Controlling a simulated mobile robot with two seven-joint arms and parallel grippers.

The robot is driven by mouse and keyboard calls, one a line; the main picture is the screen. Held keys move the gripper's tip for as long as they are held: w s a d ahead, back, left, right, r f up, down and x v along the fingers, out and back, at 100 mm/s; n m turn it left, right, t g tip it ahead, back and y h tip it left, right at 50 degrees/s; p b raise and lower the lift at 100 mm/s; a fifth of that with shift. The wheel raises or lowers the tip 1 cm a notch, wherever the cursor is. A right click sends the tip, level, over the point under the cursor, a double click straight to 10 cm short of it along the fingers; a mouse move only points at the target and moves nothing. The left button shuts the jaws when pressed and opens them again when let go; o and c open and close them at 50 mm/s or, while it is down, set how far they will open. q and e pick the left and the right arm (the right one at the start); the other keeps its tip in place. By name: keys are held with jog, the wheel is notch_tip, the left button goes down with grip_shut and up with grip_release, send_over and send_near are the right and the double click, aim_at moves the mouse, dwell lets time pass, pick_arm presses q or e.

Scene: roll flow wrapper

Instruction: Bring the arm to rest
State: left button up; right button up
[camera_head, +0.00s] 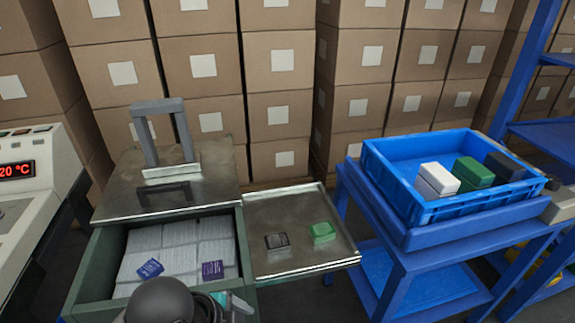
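A dark rounded part of my arm (160,302) shows at the bottom edge, left of centre, in front of the green-framed bin. Beside it is a pale and teal end piece (238,304), cut off by the picture's edge. I take it to be my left arm. Its fingers do not show clearly, so I cannot tell whether they are open or shut, or whether they hold anything. My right gripper cannot be made out in this view.
The bin (92,272) holds white stacks and two blue packets. A metal tray (285,208) carries a dark packet (277,241) and a green packet (322,231). A blue crate (400,165) with white, green and black blocks stands right. Cartons (280,70) line the back.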

pick_arm(q)
jog(key=s+a+f+n+y, duration=0.4)
jog(key=s+a+n, duration=0.45)
jog(key=n, duration=0.75)
pick_arm(e)
jog(key=w+v, duration=0.2)
jog(key=v, duration=1.1)
pick_arm(q)
notch_tip(320, 180, down, 20)
jog(key=a+p, duration=0.2)
jog(key=p, duration=0.1)
pick_arm(e)
notch_tip(320, 180, down, 19)
jog(key=d, duration=0.1)
pick_arm(q)
jog(key=s+a+f+p, duration=0.1)
jog(key=s+a+f, duration=0.4)
jog(key=s+f, duration=0.6)
jog(key=shift+a+g+p, duration=0.2)
jog(key=shift+g+p, duration=0.1)
jog(key=shift+p, duration=0.05)
pick_arm(e)
jog(key=s+d+f, duration=0.5)
jog(key=s+f, duration=0.5)
jog(key=s, duration=0.1)
jog(key=shift+s+d+f+g+h, duration=0.25)
jog(key=shift+d+f+g+h, duration=0.05)
jog(key=shift+d+f+h, duration=0.1)
